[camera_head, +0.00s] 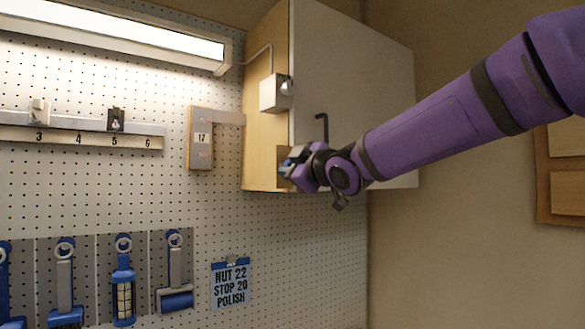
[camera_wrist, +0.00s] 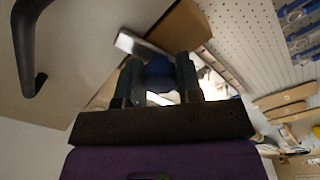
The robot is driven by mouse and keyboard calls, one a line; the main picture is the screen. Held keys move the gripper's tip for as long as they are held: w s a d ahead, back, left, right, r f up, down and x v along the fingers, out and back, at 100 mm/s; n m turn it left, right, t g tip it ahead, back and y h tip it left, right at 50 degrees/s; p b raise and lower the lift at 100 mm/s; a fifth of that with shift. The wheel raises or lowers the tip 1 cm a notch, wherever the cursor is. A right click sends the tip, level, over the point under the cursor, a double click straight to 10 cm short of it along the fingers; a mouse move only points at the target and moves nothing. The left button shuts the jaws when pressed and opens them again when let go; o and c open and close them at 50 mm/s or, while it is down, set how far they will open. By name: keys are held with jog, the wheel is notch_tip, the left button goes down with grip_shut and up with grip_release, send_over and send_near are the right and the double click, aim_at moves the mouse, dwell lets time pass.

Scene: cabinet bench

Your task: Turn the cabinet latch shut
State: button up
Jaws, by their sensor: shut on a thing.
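The cabinet (camera_head: 264,130) hangs at the upper middle of the head view, with a pale wood side and a white door (camera_head: 345,90). The door looks closed, with a black handle (camera_head: 322,127) near its left edge. My gripper (camera_head: 287,168) is at the cabinet's lower front left edge, below the handle. In the wrist view my gripper (camera_wrist: 157,82) is shut on a dark blue piece (camera_wrist: 158,70), which appears to be the latch knob. A silver metal bar (camera_wrist: 133,44) shows just beyond the fingers. My fingers hide most of the latch, so its angle is unclear.
A white box (camera_head: 271,93) with a cable is on the cabinet's side. A wooden block marked 17 (camera_head: 200,138) is left of the cabinet. Blue-handled tools (camera_head: 123,280) and a blue sign (camera_head: 230,285) hang lower on the pegboard. The space below the cabinet is clear.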

jog(key=shift+f+m, duration=0.1)
jog(key=shift+m, duration=0.5)
jog(key=o, duration=0.9)
jog(key=v, duration=1.1)
jog(key=shift+d, duration=0.1)
